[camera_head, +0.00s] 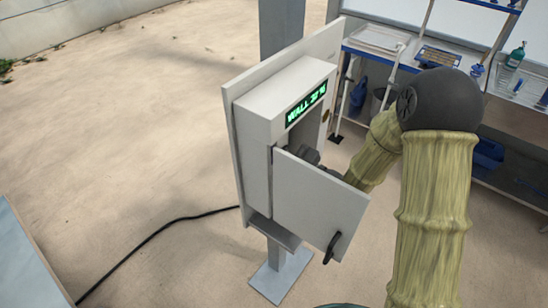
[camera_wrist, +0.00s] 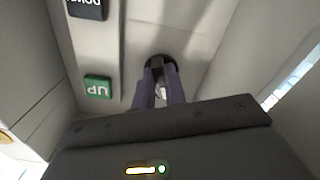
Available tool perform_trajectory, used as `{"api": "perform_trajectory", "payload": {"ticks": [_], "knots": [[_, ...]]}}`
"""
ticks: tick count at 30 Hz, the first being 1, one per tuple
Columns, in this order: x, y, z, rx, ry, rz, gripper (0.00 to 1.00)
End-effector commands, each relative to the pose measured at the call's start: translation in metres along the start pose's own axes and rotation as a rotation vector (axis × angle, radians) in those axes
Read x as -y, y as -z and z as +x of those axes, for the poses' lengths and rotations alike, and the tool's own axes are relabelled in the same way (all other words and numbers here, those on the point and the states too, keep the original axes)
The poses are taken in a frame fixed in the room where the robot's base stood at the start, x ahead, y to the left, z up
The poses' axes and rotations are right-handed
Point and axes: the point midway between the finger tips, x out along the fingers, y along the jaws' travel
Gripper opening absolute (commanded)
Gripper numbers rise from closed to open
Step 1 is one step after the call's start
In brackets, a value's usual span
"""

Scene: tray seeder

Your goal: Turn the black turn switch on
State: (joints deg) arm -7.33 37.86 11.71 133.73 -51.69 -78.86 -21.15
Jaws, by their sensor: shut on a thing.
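The black turn switch (camera_wrist: 160,63) is on the light panel inside the box, at the top middle of the wrist view. My gripper (camera_wrist: 159,75) reaches it, with its two fingers shut on the switch's knob. The fingers cover most of the knob, so its turn position cannot be told. In the head view, my gripper (camera_head: 308,154) is inside the grey control box (camera_head: 262,118), partly hidden behind the box's open door (camera_head: 318,200). The switch itself is hidden there.
A green UP button (camera_wrist: 98,87) and a black DOWN button (camera_wrist: 87,8) sit left of the switch in the wrist view. The open door, with a black handle (camera_head: 332,247), stands close beside my arm. A green-lit display (camera_head: 306,103) tops the box. A black cable (camera_head: 150,240) crosses the floor.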

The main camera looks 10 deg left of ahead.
Motion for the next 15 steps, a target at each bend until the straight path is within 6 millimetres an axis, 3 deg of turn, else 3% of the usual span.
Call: {"api": "perform_trajectory", "payload": {"ticks": [15], "knots": [[0.0028, -0.0011, -0.0009, 0.005, 0.000, 0.376, 0.00]]}}
